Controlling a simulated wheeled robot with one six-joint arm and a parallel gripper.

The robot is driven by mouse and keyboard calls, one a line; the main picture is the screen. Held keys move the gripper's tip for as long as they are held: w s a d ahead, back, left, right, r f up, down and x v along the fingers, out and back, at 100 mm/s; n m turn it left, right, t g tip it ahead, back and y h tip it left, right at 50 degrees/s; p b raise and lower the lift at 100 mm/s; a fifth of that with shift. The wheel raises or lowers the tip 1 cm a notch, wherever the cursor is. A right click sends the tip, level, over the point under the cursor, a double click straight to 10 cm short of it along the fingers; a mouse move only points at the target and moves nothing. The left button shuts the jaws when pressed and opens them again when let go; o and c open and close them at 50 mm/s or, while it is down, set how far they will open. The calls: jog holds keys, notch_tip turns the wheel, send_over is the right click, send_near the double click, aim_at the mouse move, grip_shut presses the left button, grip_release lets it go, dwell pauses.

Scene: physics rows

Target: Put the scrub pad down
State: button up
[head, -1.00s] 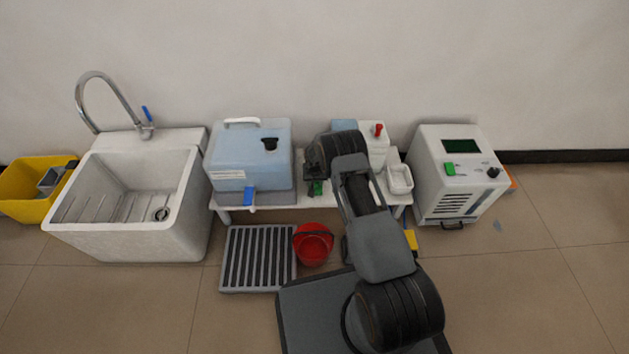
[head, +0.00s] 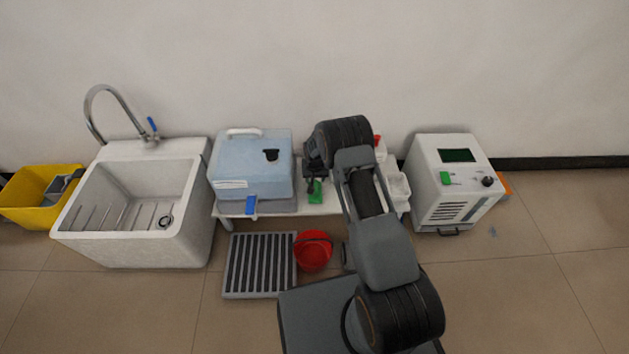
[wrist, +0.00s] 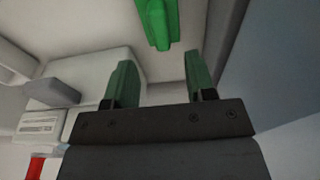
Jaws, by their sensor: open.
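The scrub pad appears to be the green block (head: 315,192) lying on the white bench (head: 328,207), right of the blue tank. It also shows at the top of the wrist view (wrist: 158,22), flat on the pale surface. My gripper (wrist: 160,58) is open, with its two green fingers apart and nothing between them. The pad lies beyond the fingertips, with a visible gap. In the head view my gripper (head: 313,178) is just behind and above the pad, partly hidden by my arm.
The blue tank (head: 253,165) with a blue tap stands close left of the pad. A white tub (head: 398,187) is at the bench's right end. A red bucket (head: 313,252) and a grey grate (head: 260,266) are on the floor in front. A sink (head: 130,245) stands left.

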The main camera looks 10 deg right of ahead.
jog(key=s+r, duration=0.4)
jog(key=r, duration=0.5)
jog(key=s+r+n, duration=0.1)
jog(key=s+r, duration=0.2)
jog(key=r, duration=0.6)
jog(key=s+r, duration=0.4)
jog(key=r, duration=0.5)
jog(key=s+r, duration=0.4)
jog(key=s, duration=0.6)
jog(key=s+r+n+t, duration=0.1)
jog(key=s+r, duration=0.3)
jog(key=s, duration=0.5)
jog(key=shift+s+d+p, duration=0.2)
jog(key=shift+s+p, duration=0.1)
jog(key=shift+s, duration=0.05)
jog(key=shift+r, duration=0.15)
notch_tip(320, 180, up, 34)
jog(key=t+p, duration=0.1)
jog(key=p, duration=3.1)
jog(key=shift+s+a+r+y, duration=0.15)
jog(key=shift+r+y, duration=0.05)
jog(key=shift+y, duration=0.1)
